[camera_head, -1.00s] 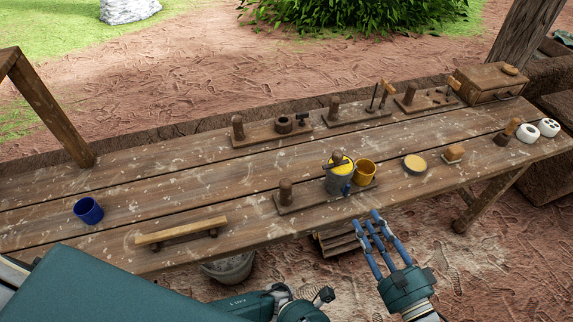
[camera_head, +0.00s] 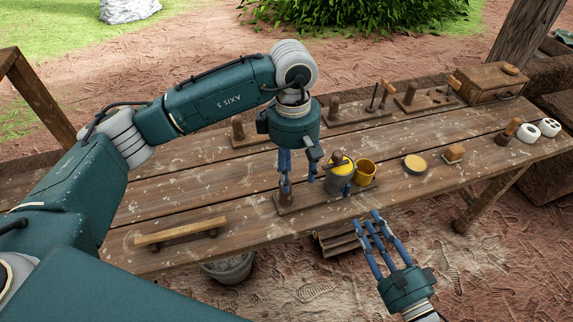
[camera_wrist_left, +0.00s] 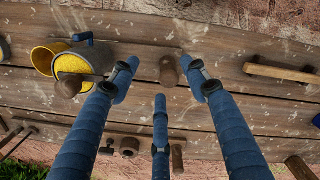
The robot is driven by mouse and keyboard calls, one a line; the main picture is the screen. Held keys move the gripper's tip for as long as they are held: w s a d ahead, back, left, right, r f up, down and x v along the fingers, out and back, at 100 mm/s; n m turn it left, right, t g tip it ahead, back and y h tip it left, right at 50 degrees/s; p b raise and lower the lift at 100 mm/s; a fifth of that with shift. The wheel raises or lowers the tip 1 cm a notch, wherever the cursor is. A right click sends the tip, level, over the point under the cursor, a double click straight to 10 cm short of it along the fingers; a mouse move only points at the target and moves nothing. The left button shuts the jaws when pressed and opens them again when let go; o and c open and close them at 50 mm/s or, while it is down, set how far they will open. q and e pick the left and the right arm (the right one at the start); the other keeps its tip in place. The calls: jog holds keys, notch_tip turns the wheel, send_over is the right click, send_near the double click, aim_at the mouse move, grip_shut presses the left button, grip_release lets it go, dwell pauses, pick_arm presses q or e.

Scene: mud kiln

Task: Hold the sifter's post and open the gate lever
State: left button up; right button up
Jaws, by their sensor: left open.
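The sifter stands on a wooden base (camera_head: 312,202) at the front of the table. It has a grey can (camera_head: 339,181) with a yellow top and a blue gate lever (camera_head: 346,189) on its front; the lever also shows in the left wrist view (camera_wrist_left: 82,36). The wooden post (camera_wrist_left: 169,70) rises from the base's left end. My left gripper (camera_head: 298,185) is open, pointing down over the post, which sits between its spread fingers in the wrist view; contact cannot be told. My right gripper (camera_head: 377,221) is open and empty in front of the table edge, right of the lever.
A wooden bar (camera_head: 181,232) lies on the table to the left. Other post stands, a round yellow-topped piece (camera_head: 415,165) and a drawer box (camera_head: 489,83) are behind and right. A bucket (camera_head: 229,268) is below the edge.

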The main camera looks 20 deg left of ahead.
pick_arm(q)
jog(key=shift+w+a+r+y, duration=0.1)
jog(key=shift+w+a+y, duration=0.1)
jog(key=shift+a, duration=0.4)
jog(key=shift+w+a+r+y, duration=0.1)
jog(key=shift+w+a, duration=0.05)
jog(key=shift+a, duration=0.45)
jog(key=shift+f, duration=0.4)
send_near(299, 199)
jog(key=a+f, duration=0.1)
jog(key=f, duration=0.1)
jog(key=s+a+f, duration=0.1)
jog(key=f, duration=0.1)
jog(key=s+a+f, duration=0.1)
jog(key=shift+f, duration=0.4)
grip_shut()
